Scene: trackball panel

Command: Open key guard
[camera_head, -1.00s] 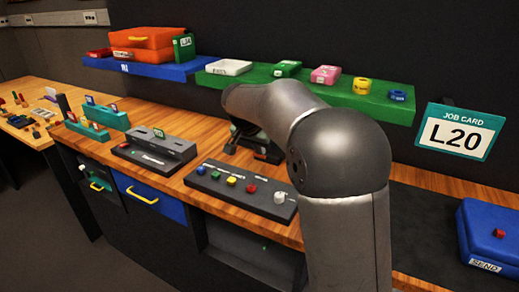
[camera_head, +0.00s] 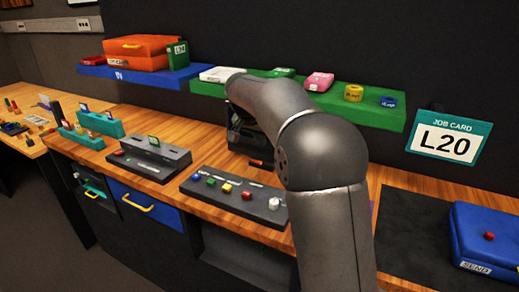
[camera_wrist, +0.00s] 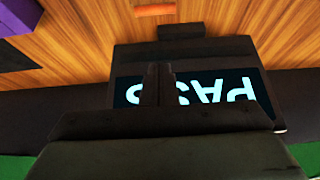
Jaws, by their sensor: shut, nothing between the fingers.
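My gripper (camera_wrist: 160,82) is shut and empty in the wrist view, its dark fingers in front of a black display unit (camera_wrist: 125,58). In the head view my arm hides the gripper, and the display unit (camera_head: 240,132) shows only in part beside the arm. A low dark panel (camera_head: 222,200) with coloured buttons and a white knob (camera_head: 274,203) lies on the bench in front of it. I cannot pick out the key guard for certain in either view.
A grey slotted block (camera_head: 150,157) and teal holders (camera_head: 104,124) stand to the left. Blue and green shelves (camera_head: 385,114) hang above the bench. A blue case (camera_head: 487,235) sits at the right. An orange bar (camera_wrist: 155,10) lies on the wood near the display.

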